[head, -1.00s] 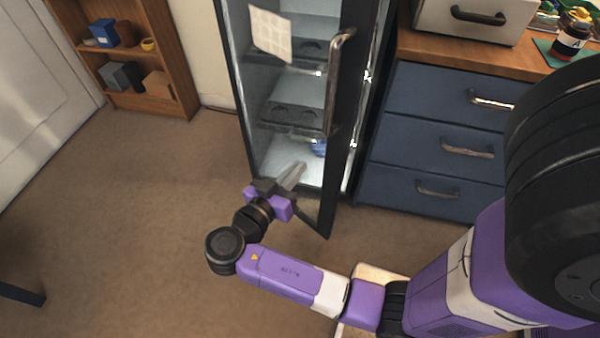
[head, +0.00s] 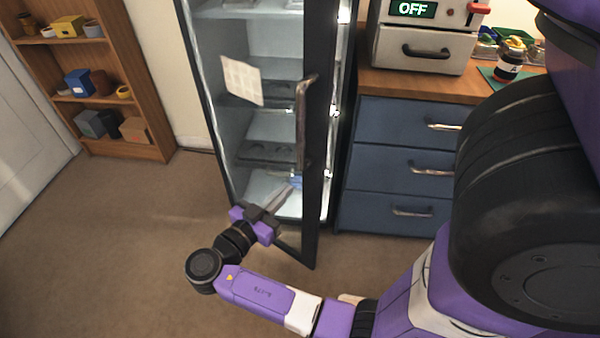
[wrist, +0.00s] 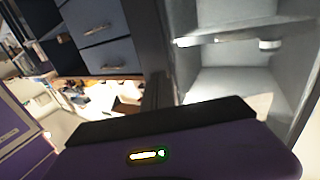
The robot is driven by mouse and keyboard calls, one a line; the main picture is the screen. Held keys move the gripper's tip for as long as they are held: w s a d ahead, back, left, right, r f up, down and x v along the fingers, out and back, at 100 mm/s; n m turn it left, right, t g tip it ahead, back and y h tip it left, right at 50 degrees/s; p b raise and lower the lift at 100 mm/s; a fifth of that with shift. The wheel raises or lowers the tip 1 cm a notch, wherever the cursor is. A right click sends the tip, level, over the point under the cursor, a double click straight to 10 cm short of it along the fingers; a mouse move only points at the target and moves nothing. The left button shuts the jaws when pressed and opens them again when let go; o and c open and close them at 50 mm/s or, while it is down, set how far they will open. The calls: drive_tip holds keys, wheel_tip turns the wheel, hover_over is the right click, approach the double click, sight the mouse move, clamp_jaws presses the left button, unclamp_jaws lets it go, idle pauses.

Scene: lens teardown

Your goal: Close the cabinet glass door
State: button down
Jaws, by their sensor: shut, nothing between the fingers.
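The tall dark-framed cabinet (head: 202,95) has lit shelves inside. Its glass door (head: 318,150) stands partly open, with its free edge swung out toward me and a lit gap to the right of its frame. A vertical metal handle (head: 303,125) is on the door, and a pale gridded sheet (head: 242,80) shows on the glass. My gripper (head: 294,186) is shut and empty, low at the door's lower part and below the handle. I cannot tell whether its fingers touch the glass. The wrist view shows a shelved interior (wrist: 225,85) at the right; my fingertips are not clear there.
A blue drawer unit (head: 395,165) stands right of the cabinet, with a grey box (head: 420,50) showing "OFF" and a jar (head: 510,62) on top. A wooden shelf (head: 150,75) stands at the left. The carpet (head: 110,250) before the cabinet is clear.

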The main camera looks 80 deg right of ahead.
sight(308, 169)
drive_tip(key=x, duration=0.7)
drive_tip(key=shift+s+d, duration=0.3)
drive_tip(key=shift+d, duration=0.1)
drive_tip(key=s+d+n+t+b, duration=0.2)
drive_tip(key=d+t, duration=0.1)
drive_tip(key=d, duration=0.7)
drive_tip(key=s+d+n+t+h+b, duration=0.1)
drive_tip(key=d+t, duration=0.3)
drive_tip(key=d, duration=0.6)
drive_tip(key=shift+s+r+n+h+b, duration=0.15)
drive_tip(key=shift+s+n+h+b, duration=0.15)
drive_tip(key=shift+s+n+b, duration=0.4)
drive_tip(key=shift+s+d, duration=0.1)
drive_tip(key=shift+s, duration=0.1)
